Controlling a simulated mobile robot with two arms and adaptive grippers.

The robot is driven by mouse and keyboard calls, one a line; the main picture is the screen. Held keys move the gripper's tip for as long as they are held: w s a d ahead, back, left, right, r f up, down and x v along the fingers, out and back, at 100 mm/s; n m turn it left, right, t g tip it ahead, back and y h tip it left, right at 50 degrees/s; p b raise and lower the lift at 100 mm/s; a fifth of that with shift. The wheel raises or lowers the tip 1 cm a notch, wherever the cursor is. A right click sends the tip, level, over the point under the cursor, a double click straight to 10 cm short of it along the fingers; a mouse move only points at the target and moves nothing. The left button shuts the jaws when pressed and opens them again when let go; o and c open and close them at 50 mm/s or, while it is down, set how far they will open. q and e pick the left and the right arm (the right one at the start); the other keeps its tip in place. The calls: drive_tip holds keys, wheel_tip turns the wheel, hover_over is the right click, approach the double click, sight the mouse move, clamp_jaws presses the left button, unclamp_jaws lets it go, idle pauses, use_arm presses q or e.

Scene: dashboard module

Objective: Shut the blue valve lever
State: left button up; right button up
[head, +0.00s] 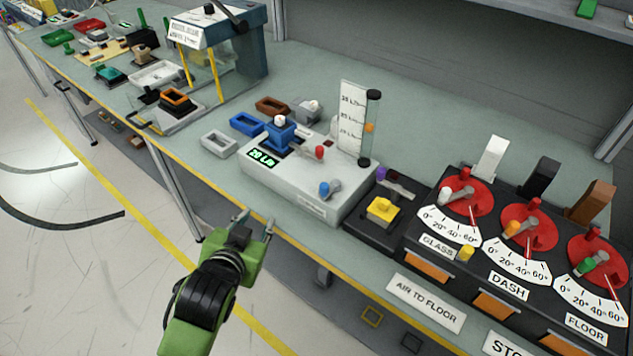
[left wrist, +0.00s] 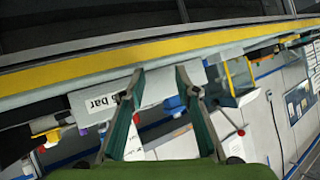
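The blue valve lever (head: 325,189) is a short lever with a blue knob, low on the right front part of the white-grey module (head: 285,188). Its grey pivot is just right of the knob. My left gripper (head: 255,222) is open and empty, in front of the table edge, left of the lever and apart from it. Blue parts show between and behind the fingers, but I cannot tell which is the lever. My right gripper is not in view.
A red-knobbed lever (head: 319,152) and a clear gauge column (head: 353,125) stand on the module. A dark box with a yellow block (head: 382,210) and red dials (head: 466,196) are on the right. A grey tray (head: 218,143) is on the left. The table has a yellow front edge.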

use_arm(q)
drive_tip(key=w+d+r+m+t+h, duration=0.2)
drive_tip(key=w+d+r+t, duration=0.15)
drive_tip(key=r, duration=0.45)
drive_tip(key=w+d+r+m+t+h, duration=0.1)
drive_tip(key=w+d+r+m+t, duration=0.1)
drive_tip(key=w+d+r, duration=0.45)
drive_tip(key=s+d+r+m+t+h, duration=0.1)
drive_tip(key=d+r+m+h, duration=0.25)
drive_tip(key=r, duration=0.35)
drive_tip(key=s+d+r+m+t+h, duration=0.1)
drive_tip(key=d+r+m+h, duration=0.25)
drive_tip(key=r, duration=0.35)
drive_tip(key=s+d+r+m+g+h, duration=0.6)
drive_tip(key=d+r+m+g+h, duration=0.2)
drive_tip(key=d+m+h, duration=0.4)
drive_tip(key=s+d+m+g, duration=0.6)
drive_tip(key=s+m+g, duration=0.2)
drive_tip(key=m+g, duration=0.45)
drive_tip(key=m+y, duration=0.7)
drive_tip(key=y, duration=1.6)
approach(324, 185)
drive_tip(key=shift+t, duration=0.4)
drive_tip(key=f+p, duration=0.1)
drive_tip(key=f, duration=0.2)
drive_tip(key=f+p, duration=0.1)
drive_tip(key=f, duration=0.2)
drive_tip(key=f+p, duration=0.1)
drive_tip(key=f, duration=0.2)
drive_tip(key=shift+s, duration=0.35)
